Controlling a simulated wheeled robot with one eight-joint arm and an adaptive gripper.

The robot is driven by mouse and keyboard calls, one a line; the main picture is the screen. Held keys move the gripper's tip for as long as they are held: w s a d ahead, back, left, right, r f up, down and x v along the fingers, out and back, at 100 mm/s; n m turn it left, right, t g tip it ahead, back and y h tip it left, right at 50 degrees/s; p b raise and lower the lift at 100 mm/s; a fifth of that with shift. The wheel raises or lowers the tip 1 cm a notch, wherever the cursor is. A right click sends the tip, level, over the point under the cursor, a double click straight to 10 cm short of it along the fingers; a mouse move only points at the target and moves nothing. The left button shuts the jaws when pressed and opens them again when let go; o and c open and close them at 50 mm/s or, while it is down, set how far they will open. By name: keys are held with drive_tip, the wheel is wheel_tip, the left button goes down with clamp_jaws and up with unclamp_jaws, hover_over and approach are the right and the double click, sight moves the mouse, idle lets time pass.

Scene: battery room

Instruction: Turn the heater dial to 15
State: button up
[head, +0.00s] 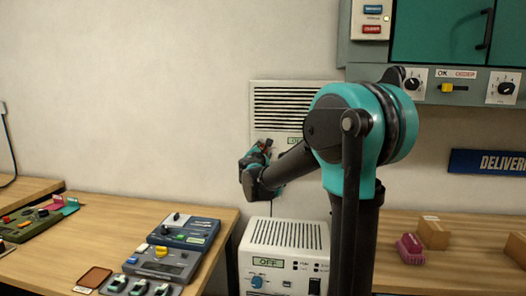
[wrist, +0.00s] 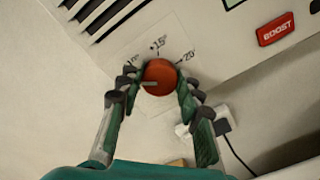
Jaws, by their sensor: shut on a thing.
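The heater is a white slatted panel (head: 262,118) on the wall in the head view. Its round orange-red dial (wrist: 159,77) shows in the wrist view, with marks 15 above it, 20 at its upper right and a partly hidden one at its upper left. A pale line on the dial points left in the picture, away from the 15 mark. My gripper (wrist: 159,88) is shut on the dial, one finger on each side. In the head view my gripper (head: 258,158) is at the heater's lower left, and the dial is hidden.
A red BOOST button (wrist: 275,29) and a plugged socket (wrist: 208,122) are near the dial. Below the heater stands a white unit (head: 284,236) with an OFF display. A left table (head: 120,220) holds several devices; a teal cabinet (head: 435,35) hangs at right.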

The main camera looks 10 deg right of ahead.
drive_tip(key=shift+f+m, duration=0.15)
drive_tip(key=shift+m, duration=4.1)
drive_tip(key=shift+f+m, duration=0.1)
drive_tip(key=shift+m, duration=4.15)
drive_tip(key=o, duration=1.2)
drive_tip(key=shift+c, duration=0.2)
drive_tip(key=v, duration=1.2)
